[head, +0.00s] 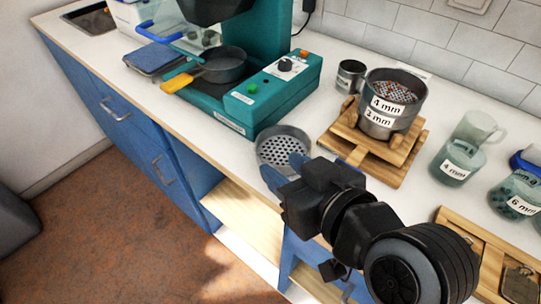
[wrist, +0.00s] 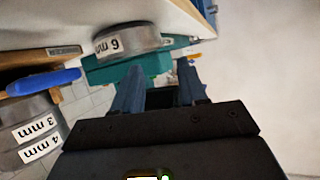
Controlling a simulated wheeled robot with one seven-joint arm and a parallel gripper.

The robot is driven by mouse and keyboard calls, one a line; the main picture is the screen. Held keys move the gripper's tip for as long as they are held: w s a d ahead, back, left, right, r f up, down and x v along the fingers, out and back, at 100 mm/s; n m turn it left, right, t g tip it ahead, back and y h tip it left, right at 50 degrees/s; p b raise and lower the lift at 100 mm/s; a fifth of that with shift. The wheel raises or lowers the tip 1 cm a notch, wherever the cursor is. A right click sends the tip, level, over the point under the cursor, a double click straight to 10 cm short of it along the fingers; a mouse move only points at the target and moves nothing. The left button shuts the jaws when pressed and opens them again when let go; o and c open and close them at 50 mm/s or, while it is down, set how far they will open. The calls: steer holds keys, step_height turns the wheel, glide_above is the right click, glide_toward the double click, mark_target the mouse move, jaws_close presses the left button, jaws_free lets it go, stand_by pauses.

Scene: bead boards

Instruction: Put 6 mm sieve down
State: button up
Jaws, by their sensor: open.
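The 6 mm sieve (head: 284,146) is a round grey metal pan with a perforated bottom. It stands level on the white counter near the front edge, left of the wooden stand. In the wrist view, which is upside down, its "6 mm" label shows on the sieve wall (wrist: 128,40). My gripper (head: 285,170) is at the sieve's front side, its blue fingers apart. In the wrist view the open gripper (wrist: 160,68) has nothing between its fingers. Whether a finger touches the sieve wall I cannot tell.
A teal machine (head: 240,106) stands behind and left of the sieve. To the right, a wooden stand (head: 364,165) bears stacked sieves labelled 4 mm (head: 390,106) and 3 mm (head: 378,122). Labelled jars (head: 457,163) stand farther right. The counter's front edge is close to my gripper.

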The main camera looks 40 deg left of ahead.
steer(key=shift+v, duration=1.95)
